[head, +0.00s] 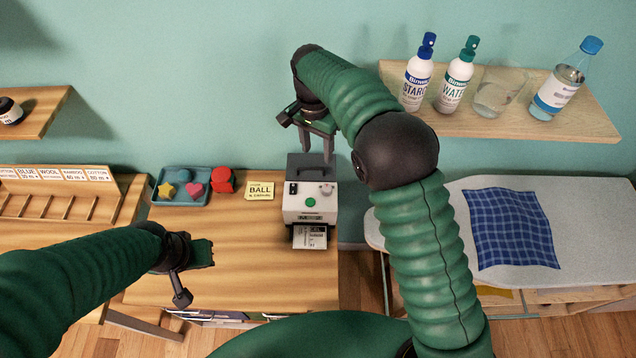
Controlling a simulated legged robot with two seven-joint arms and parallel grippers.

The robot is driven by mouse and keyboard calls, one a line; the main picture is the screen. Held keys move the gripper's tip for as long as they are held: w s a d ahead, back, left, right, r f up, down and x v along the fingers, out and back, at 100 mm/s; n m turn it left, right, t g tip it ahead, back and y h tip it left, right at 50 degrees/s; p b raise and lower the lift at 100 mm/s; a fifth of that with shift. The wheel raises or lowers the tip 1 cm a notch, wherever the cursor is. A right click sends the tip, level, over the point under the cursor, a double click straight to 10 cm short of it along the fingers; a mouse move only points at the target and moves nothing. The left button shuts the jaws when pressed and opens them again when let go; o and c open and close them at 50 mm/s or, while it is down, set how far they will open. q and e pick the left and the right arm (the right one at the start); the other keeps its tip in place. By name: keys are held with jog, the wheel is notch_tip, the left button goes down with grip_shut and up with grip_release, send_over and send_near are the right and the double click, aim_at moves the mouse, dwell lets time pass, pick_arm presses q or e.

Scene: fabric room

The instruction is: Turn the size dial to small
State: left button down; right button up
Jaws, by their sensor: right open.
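A small grey-and-white machine (309,217) stands at the right end of the wooden table. Its upper face has a pale round dial (326,190) on the right, a black switch (292,189) on the left and a green button (310,202) below. The dial's size marks are too small to read. My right gripper (317,148) is open and empty, above and behind the machine, with its fingers pointing down and apart from the dial. My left gripper (196,276) has its fingers apart and is empty, over the front of the table, left of the machine.
A printed label (309,238) sticks out of the machine's front. Left of it are a yellow card (260,191), a red object (223,180) and a blue tray (181,200). An ironing board (600,220) with blue cloth is right. A bottle shelf (560,118) overhangs at upper right.

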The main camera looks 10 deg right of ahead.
jog(key=p, duration=0.2)
send_over(325, 188)
jog(key=d, duration=0.2)
jog(key=f, duration=0.9)
jog(key=shift+a+f, duration=0.2)
jog(key=shift+a, duration=0.05)
jog(key=f, duration=0.2)
jog(key=a+f+p, duration=0.1)
jog(key=f, duration=0.1)
jog(key=a+f, duration=0.1)
jog(key=f, duration=0.1)
jog(key=shift+w+f, duration=0.1)
jog(key=shift+f, duration=0.15)
jog(key=shift+a+f, duration=0.1)
jog(key=shift+f, duration=0.25)
jog(key=shift+d, duration=0.6)
jog(key=shift+d+f, duration=0.1)
jog(key=shift+d, duration=0.2)
jog(key=c, duration=0.5)
jog(key=shift+c, duration=1.1)
jog(key=shift+a, duration=0.2)
jog(key=shift+c, duration=1.1)
pick_arm(q)
jog(key=r, duration=0.1)
jog(key=d+r, duration=0.2)
jog(key=r, duration=0.1)
pick_arm(e)
jog(key=shift+a, duration=0.35)
grip_shut()
